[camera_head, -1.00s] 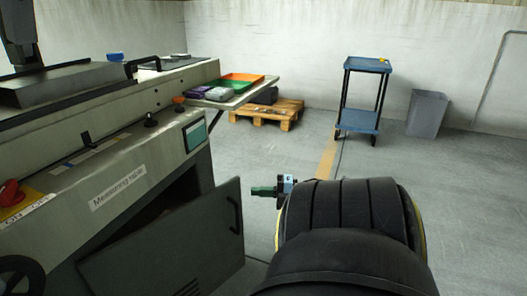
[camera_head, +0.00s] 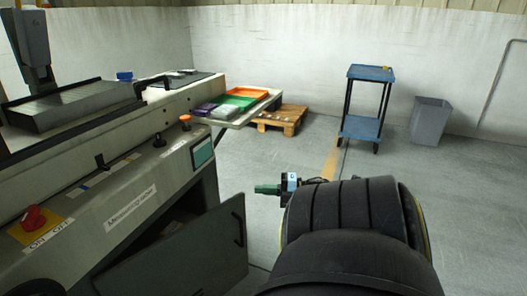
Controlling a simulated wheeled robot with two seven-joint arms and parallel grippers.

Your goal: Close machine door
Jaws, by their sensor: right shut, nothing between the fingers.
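The machine (camera_head: 120,215) stands on the left, with a label, a red switch and a small screen on its front. Its dark grey door (camera_head: 175,255) hangs open at the lower front, with a dark gap above it into the cabinet. A black handle (camera_head: 239,228) is at the door's right edge. My right gripper (camera_head: 258,189) is shut and empty. It is up and to the right of the handle, apart from the door. My black right arm fills the lower right and hides the floor there. My left gripper is out of view.
A side shelf (camera_head: 236,117) with green, orange and purple trays juts from the machine's far end. A wooden pallet (camera_head: 290,117) lies behind it. A blue trolley (camera_head: 361,126) and a grey bin (camera_head: 429,120) stand farther back. The floor between is clear.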

